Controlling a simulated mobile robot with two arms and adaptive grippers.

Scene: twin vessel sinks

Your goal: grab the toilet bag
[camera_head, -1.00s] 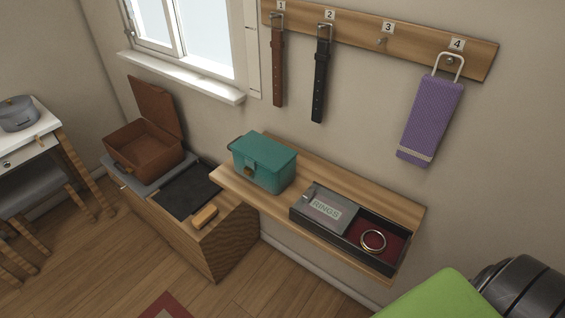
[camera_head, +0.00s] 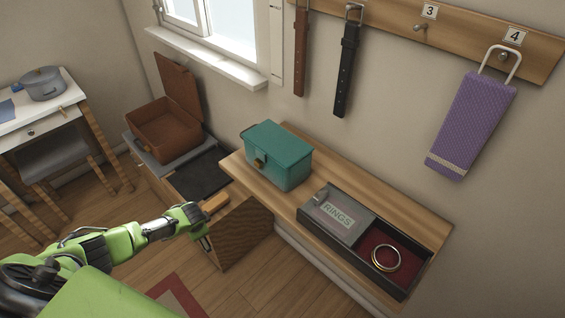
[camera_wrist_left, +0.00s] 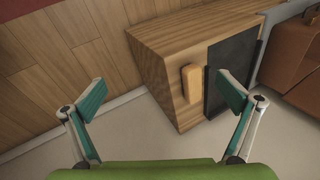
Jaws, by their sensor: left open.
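A teal lidded case (camera_head: 279,157) with a round brass-coloured clasp stands closed and upright on the wall shelf, and is the likeliest toilet bag. My left gripper (camera_head: 203,226) reaches in from the left, in front of the low wooden cabinet, to the left of the teal case and lower than it. In the left wrist view my left gripper (camera_wrist_left: 165,92) is open, with nothing between its teal fingers. The teal case does not show in that view. My right gripper is not in view.
A tan block (camera_head: 215,202) lies on the low cabinet (camera_head: 242,235), close to my left gripper. An open brown case (camera_head: 165,128) stands behind. A rings box (camera_head: 338,213) shares the wooden shelf (camera_head: 425,228) with the teal case. A purple towel (camera_head: 470,125) hangs at right.

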